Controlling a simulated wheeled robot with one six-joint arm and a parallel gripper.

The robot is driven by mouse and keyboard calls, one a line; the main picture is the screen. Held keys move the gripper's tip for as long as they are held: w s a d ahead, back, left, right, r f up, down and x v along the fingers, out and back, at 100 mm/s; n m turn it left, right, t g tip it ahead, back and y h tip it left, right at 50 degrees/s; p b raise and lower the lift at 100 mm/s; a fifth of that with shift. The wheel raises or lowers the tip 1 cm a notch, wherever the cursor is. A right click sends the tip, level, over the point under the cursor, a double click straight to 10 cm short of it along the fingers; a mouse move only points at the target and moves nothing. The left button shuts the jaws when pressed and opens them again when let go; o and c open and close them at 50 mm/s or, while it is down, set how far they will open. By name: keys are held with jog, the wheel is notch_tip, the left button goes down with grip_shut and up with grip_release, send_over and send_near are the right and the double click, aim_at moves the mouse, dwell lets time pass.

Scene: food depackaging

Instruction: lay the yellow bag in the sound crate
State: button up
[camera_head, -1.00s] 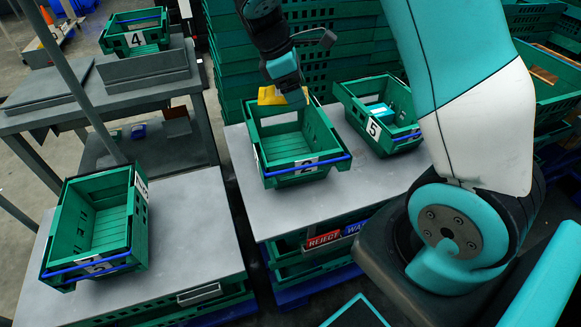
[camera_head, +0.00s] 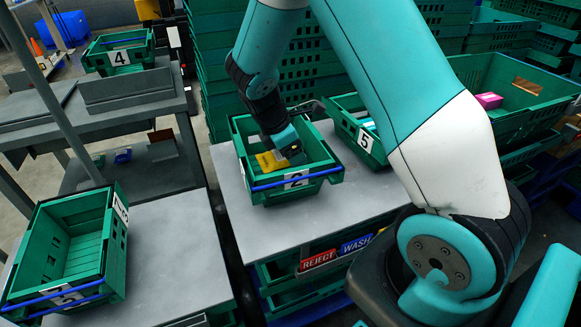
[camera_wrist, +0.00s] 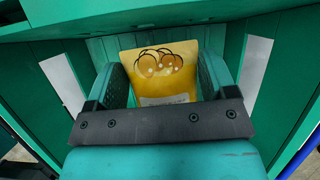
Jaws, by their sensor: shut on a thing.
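The yellow bag (camera_head: 266,163) is inside the green crate marked 2 (camera_head: 268,196) on the grey table, low between its walls. It also shows in the wrist view (camera_wrist: 160,75), upright with a printed design, pinched between both fingers. My gripper (camera_head: 285,155) reaches down into this crate and is shut on the yellow bag. The crate's green walls surround the bag in the wrist view. The bag's lower end is hidden, so I cannot tell whether it touches the crate floor. I cannot tell from any marking which crate is the sound one.
Crate 5 (camera_head: 352,122) stands close on the right, partly hidden by my arm. An empty green crate (camera_head: 112,250) stands on the left table. Crate 4 (camera_head: 98,57) is on the far-left stand. A larger green crate (camera_head: 530,115) at right holds a pink box (camera_head: 489,100).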

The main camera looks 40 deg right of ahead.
aim_at(273, 156)
notch_tip(273, 156, down, 5)
jog(key=shift+r+b, duration=0.2)
jog(key=shift+b, duration=0.1)
jog(key=o, duration=0.8)
jog(key=shift+o, duration=0.2)
jog(key=p+v, duration=0.1)
jog(key=v, duration=1.1)
jog(key=shift+p, duration=0.35)
jog(key=s+a+r+m+y, duration=0.4)
jog(key=s+a+r, duration=0.2)
jog(key=s+a, duration=0.3)
jog(key=s+a+r+m+t+y, duration=0.1)
jog(key=s+a+r+m+y, duration=0.2)
jog(key=s+a+r, duration=0.4)
jog(key=s+a+y, duration=0.1)
jog(key=s+a, duration=0.1)
jog(key=s, duration=0.5)
jog(key=shift+s+m+y, duration=0.25)
jog(key=shift+m+y, duration=0.05)
jog(key=shift+m, duration=0.1)
